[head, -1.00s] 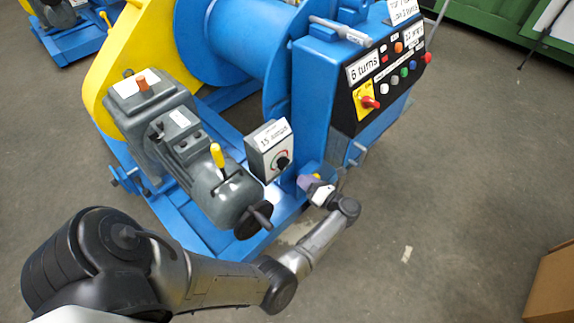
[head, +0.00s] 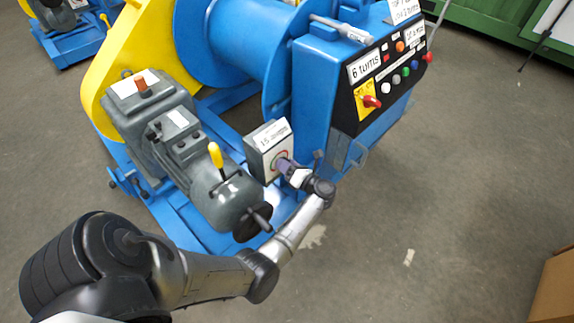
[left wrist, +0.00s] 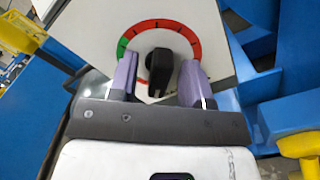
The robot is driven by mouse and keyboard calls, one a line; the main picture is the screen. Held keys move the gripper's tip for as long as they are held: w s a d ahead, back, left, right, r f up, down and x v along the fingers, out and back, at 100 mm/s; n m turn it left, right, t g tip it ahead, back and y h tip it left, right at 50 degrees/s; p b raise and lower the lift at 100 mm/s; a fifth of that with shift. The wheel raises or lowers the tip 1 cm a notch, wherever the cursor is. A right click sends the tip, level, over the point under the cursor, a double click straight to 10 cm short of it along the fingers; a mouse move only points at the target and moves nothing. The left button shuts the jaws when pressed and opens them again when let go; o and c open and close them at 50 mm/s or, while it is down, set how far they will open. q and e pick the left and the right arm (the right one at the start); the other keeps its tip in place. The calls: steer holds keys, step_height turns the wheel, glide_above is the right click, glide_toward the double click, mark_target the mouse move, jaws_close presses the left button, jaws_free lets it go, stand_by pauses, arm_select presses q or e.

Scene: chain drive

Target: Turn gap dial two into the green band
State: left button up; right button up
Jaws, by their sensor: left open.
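A grey box with a white face carries a dial (left wrist: 160,70) with a black knob and a red arc that has a green band (left wrist: 123,47) at its left end. In the left wrist view the knob stands roughly upright, between the two purple fingers of my left gripper (left wrist: 158,80). The fingers are open on either side of the knob, with gaps visible. In the head view my left gripper (head: 284,167) is at the front of the dial box (head: 268,140) and hides the knob. A label on the box top reads like "15". My right gripper is not in view.
A grey motor (head: 200,165) with a yellow lever (head: 216,155) and a dark handwheel stands left of the dial box. A blue control panel (head: 385,80) with buttons and a red switch is to the right.

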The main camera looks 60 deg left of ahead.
arm_select(q)
steer(key=shift+c, duration=0.3)
jaws_close()
steer(key=m+p, duration=0.2)
steer(key=m, duration=0.1)
steer(key=shift+r, duration=0.1)
steer(key=m+p, duration=0.1)
steer(key=m, duration=0.2)
steer(key=shift+w+m+p, duration=0.1)
steer(key=shift+m+p, duration=0.25)
steer(key=shift+m, duration=0.05)
steer(key=m, duration=0.1)
steer(key=m+p, duration=0.1)
steer(key=m, duration=0.1)
steer(key=m+p, duration=0.1)
steer(key=m, duration=0.1)
steer(key=shift+f, duration=0.25)
steer(key=shift+f+m+p, duration=0.15)
steer(key=shift+m+p, duration=0.3)
steer(key=shift+m, duration=1.15)
